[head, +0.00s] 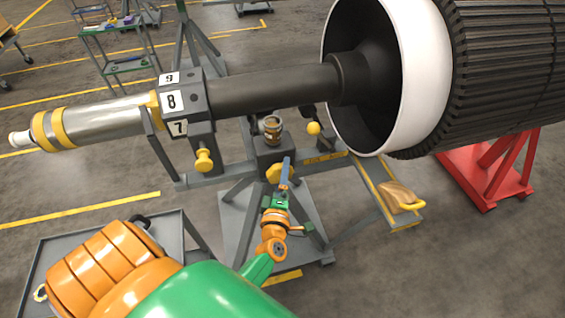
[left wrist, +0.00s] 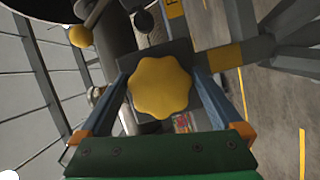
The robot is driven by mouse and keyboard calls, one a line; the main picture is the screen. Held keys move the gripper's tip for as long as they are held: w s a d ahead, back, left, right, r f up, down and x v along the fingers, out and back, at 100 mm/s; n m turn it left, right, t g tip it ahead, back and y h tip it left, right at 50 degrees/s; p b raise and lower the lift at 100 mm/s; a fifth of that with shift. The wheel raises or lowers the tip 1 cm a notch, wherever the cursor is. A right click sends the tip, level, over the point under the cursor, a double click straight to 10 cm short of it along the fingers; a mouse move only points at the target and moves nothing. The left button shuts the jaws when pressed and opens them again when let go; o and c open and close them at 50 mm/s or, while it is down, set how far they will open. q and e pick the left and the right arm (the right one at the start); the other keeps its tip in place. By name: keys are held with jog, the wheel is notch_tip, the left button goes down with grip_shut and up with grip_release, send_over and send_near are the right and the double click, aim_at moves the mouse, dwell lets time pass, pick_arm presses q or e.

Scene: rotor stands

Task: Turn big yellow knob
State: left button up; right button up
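The big yellow knob (left wrist: 160,88) has a lobed rim and faces my left wrist camera. It sits on a dark block of the rotor stand, and in the head view the knob (head: 274,173) is partly behind my gripper. My left gripper (head: 286,170) reaches it from the front. In the left wrist view my left gripper (left wrist: 160,80) has one blue-grey finger on each side of the knob, spread wide. Narrow gaps seem to show beside the knob; touch is hard to tell. My right gripper is not in view.
A smaller yellow knob (head: 204,160) hangs under the numbered block (head: 184,104). A yellow ball (head: 314,128) is right of the big knob. The dark shaft (head: 275,88) and white-rimmed rotor (head: 415,75) lie above. A grey cart (head: 60,250) stands at lower left.

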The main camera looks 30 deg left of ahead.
pick_arm(q)
jog(key=p+v, duration=0.1)
jog(key=v, duration=0.6)
jog(key=shift+p, duration=0.35)
jog(key=s+d+f+m+g+h, duration=0.3)
jog(key=s+d+f+m+h, duration=0.1)
jog(key=f+m, duration=0.4)
jog(key=s+d+f+m+g+h, duration=0.3)
jog(key=s+d+f+m+h, duration=0.15)
jog(key=f+m, duration=0.4)
jog(key=s+a+f+m+g, duration=0.2)
jog(key=s+f, duration=0.4)
jog(key=s, duration=0.3)
jog(key=s+a+f+m+g, duration=0.3)
jog(key=s+f+m+g, duration=0.2)
jog(key=s, duration=0.5)
jog(key=shift+f+g+y, duration=0.35)
jog(key=shift+f+g, duration=0.1)
jog(key=shift+g, duration=0.25)
